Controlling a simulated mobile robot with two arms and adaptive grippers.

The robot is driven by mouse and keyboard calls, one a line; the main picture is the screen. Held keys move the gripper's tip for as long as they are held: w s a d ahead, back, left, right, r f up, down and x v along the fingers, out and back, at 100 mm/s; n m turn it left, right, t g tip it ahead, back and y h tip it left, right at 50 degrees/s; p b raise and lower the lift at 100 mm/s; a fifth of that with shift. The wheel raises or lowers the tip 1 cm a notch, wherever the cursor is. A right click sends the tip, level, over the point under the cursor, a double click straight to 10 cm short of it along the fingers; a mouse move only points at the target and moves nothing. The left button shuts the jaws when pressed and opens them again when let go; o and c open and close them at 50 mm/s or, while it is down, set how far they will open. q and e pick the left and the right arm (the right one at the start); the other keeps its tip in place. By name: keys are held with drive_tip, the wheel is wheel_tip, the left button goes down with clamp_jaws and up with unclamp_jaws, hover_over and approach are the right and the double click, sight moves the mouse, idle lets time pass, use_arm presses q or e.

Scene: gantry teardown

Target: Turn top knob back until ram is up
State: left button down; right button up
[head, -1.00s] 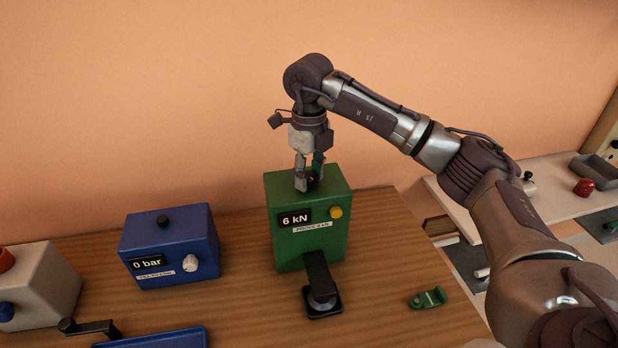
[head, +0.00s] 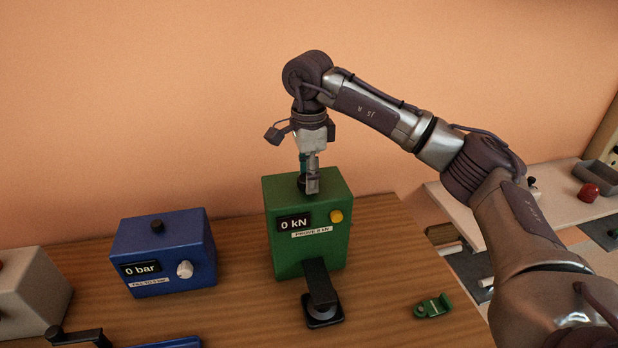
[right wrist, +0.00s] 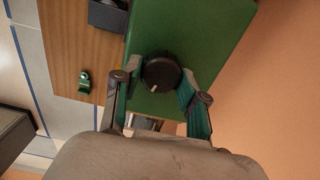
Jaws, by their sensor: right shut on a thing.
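The green press box (head: 290,252) stands on the wooden bench, with a 0 kN readout (head: 294,224) and a yellow button (head: 336,216). The black top knob (right wrist: 161,72) is round with a pale mark. My right gripper (head: 308,187) points down at the box top and is shut on the knob. In the right wrist view its fingers lie on either side of the knob. In the head view the fingers mostly hide the knob. A black arm (head: 318,281) juts from the box front over a dark base (head: 325,318); any gap under it is unclear. My left gripper is out of view.
A blue box (head: 165,255) reading 0 bar, with a white dial, stands left of the press. A pale box (head: 30,305) is at the far left. A small green part (head: 432,306) lies on the bench right of the press. A wall rises behind.

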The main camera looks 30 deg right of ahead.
drive_tip(key=n, duration=0.5)
drive_tip(key=shift+w+n, duration=0.1)
drive_tip(key=shift+n, duration=0.2)
drive_tip(key=n, duration=0.5)
drive_tip(key=shift+w+a+n+b, duration=0.1)
drive_tip(key=shift+n+b, duration=0.2)
drive_tip(key=shift+b, duration=0.1)
drive_tip(key=n, duration=0.5)
drive_tip(key=shift+a+n, duration=0.1)
drive_tip(key=shift+n, duration=2.2)
drive_tip(key=o, duration=1.1)
drive_tip(key=shift+o, duration=0.2)
